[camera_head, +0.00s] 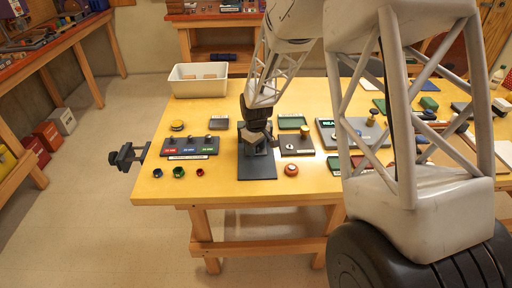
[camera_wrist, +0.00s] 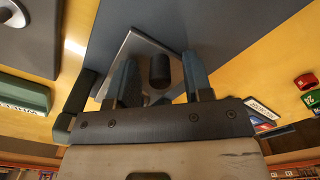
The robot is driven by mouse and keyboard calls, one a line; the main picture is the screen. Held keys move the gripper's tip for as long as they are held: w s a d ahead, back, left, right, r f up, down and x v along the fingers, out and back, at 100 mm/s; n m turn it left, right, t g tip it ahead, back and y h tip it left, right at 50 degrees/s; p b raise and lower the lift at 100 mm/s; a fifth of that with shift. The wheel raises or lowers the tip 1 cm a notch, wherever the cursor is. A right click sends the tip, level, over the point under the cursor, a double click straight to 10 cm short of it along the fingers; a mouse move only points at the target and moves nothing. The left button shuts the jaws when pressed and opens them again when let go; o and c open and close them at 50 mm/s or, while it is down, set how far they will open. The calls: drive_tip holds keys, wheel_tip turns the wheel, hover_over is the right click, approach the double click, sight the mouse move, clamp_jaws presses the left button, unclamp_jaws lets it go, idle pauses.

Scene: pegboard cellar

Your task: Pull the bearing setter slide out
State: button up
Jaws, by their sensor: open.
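A device on a dark flat base plate (camera_head: 257,168) stands near the table's front edge, under my arm; I take it for the bearing setter. In the wrist view a grey metal slide-like plate (camera_wrist: 138,48) carries a dark cylindrical knob (camera_wrist: 159,72). My gripper (camera_wrist: 159,66) is open, with one finger on each side of the knob and visible gaps between. In the head view my gripper (camera_head: 256,138) is low over the device and hides much of it. I cannot tell how far the slide is out.
Left of the device are a dark panel with coloured labels (camera_head: 190,147) and several small coloured rings. A brown-grey plate (camera_head: 296,144) and a red-orange round piece (camera_head: 291,169) are close on the right. A white bin (camera_head: 198,80) stands behind. A dark vise (camera_head: 126,156) juts from the left edge.

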sight(257, 175)
clamp_jaws()
drive_tip(key=shift+s, duration=5.5)
unclamp_jaws()
drive_tip(key=shift+r, duration=0.1)
wheel_tip(257, 175, up, 8)
drive_tip(key=shift+f, duration=0.2)
